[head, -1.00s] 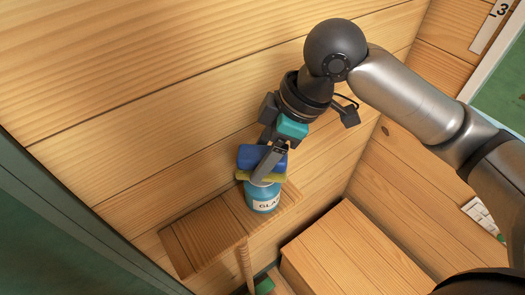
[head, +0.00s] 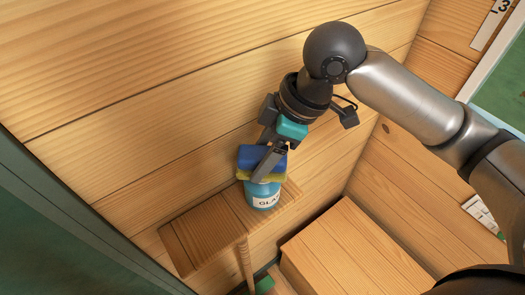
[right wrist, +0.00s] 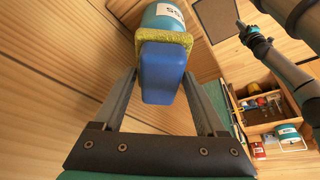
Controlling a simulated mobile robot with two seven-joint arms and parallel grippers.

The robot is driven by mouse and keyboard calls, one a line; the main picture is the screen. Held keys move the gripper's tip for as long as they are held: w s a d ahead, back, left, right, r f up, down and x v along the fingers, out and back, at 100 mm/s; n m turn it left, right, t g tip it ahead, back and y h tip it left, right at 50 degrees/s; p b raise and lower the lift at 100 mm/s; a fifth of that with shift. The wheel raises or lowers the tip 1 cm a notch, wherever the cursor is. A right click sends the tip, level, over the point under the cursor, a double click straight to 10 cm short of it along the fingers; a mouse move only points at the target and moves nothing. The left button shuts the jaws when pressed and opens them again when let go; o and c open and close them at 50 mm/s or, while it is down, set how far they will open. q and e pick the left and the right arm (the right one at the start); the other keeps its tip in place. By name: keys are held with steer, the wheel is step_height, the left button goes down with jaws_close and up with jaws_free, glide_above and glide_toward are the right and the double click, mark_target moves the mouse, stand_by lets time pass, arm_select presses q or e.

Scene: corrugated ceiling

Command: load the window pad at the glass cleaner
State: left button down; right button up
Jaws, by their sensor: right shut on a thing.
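The window pad (head: 261,157) is a blue block with a yellow sponge face. My right gripper (head: 268,166) is shut on it and holds it at the top of the glass cleaner (head: 262,196), a light-blue container with a white label. In the right wrist view the pad (right wrist: 161,72) sits between the two fingers, its yellow face against or very close to the end of the glass cleaner (right wrist: 163,17). Whether they touch, I cannot tell. The cleaner stands upright on a small wooden shelf (head: 205,240).
A wooden box (head: 350,250) stands right of the shelf, lower down. A wooden handle (head: 246,262) rises in front of the shelf. A plank wall is behind. The right wrist view shows an open wooden cubby (right wrist: 262,105) with several small items, and a teal can (right wrist: 288,133).

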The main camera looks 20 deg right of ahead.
mark_target(252, 153)
steer(key=shift+s+f+p, duration=0.1)
steer(key=shift+f+p, duration=0.05)
steer(key=shift+p, duration=0.35)
stand_by(1.8)
step_height(252, 153, up, 5)
steer(key=p, duration=0.6)
steer(key=shift+r+p, duration=0.9)
steer(key=shift+r, duration=0.25)
steer(key=shift+f, duration=0.1)
